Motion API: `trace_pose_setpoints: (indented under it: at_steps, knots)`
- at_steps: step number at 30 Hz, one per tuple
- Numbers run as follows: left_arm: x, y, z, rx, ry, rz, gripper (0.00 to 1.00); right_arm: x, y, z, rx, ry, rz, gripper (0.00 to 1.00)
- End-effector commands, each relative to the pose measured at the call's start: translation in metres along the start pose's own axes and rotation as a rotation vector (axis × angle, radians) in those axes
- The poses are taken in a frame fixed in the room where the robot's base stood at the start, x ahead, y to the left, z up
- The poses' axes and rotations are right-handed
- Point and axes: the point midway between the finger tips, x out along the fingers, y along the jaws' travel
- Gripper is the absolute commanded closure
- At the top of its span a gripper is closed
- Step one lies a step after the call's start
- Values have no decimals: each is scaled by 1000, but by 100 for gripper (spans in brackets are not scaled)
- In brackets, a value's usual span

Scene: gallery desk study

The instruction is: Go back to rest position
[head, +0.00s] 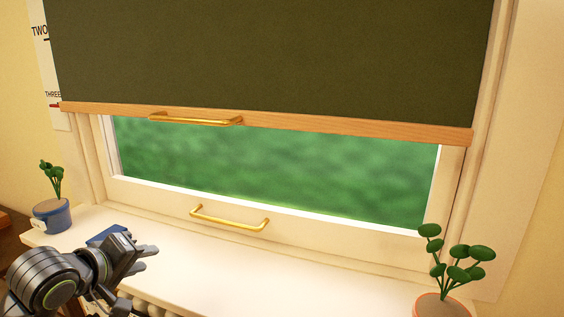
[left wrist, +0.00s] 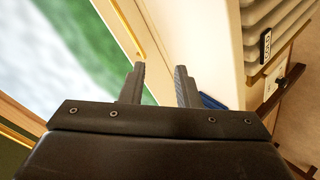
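My left gripper (head: 146,258) is at the lower left of the head view, over the white window sill. In the left wrist view its two fingers (left wrist: 160,88) stand apart with nothing between them. Beyond them are the window frame and the sill. My right gripper is in neither view.
A dark green blind (head: 270,60) with a wooden bottom bar and brass handle (head: 195,120) covers the upper window. Another brass handle (head: 230,222) is on the lower frame. Potted plants stand at left (head: 52,216) and right (head: 442,305). A blue object (head: 105,235) lies near my left gripper.

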Motion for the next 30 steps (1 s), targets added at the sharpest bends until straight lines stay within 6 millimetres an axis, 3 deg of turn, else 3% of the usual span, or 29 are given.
trace_pose_setpoints:
  at_steps: [1,7,11,15,21,30]
  knots:
    - [7,-26,18,38,-18,-40,71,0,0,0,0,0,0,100]
    - [14,-115,79,237,-74,-184,71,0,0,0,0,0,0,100]
    - [4,-170,120,361,-128,-281,71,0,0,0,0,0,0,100]
    - [-19,-225,163,490,-207,-386,71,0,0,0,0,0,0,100]
    - [-61,-283,213,645,-330,-514,71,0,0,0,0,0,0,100]
    - [-120,-334,263,801,-508,-645,71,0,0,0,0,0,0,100]
